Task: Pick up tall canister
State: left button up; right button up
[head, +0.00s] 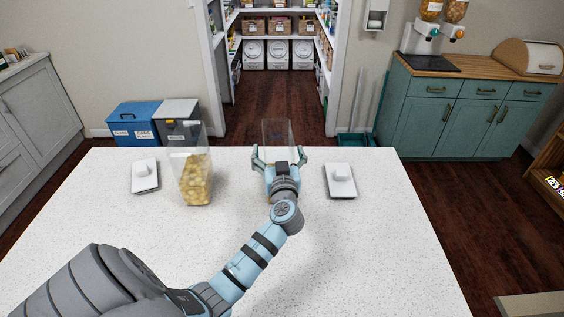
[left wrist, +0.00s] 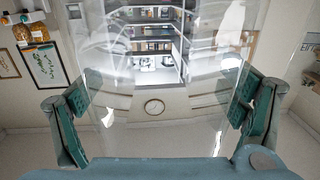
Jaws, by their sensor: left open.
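A tall clear canister (head: 278,129) stands near the far edge of the white counter; its lower part is hidden behind my left gripper. My left gripper (head: 280,156) is open, with one finger on each side of the canister. In the left wrist view the clear canister (left wrist: 160,75) fills the space between the two green finger pads of the gripper (left wrist: 158,112). I cannot tell whether the pads touch its walls. A second clear canister (head: 196,180), partly filled with yellowish pieces, stands to the left. My right gripper is not in view.
A white lid with a knob (head: 146,187) lies left of the filled canister. Another white lid (head: 340,194) lies right of my gripper. The white counter (head: 390,250) is clear at the front right. Shelves and bins stand beyond it.

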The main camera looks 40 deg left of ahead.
pick_arm(q)
jog(key=shift+w+f, duration=0.1)
jog(key=shift+w, duration=0.05)
jog(key=shift+s+d+r, duration=0.15)
jog(key=shift+s+r, duration=0.1)
jog(key=shift+s, duration=0.1)
jog(key=c, duration=0.8)
jog(key=shift+w, duration=0.1)
jog(key=c, duration=1)
jog(key=shift+c, duration=1)
jog(key=shift+r, duration=0.1)
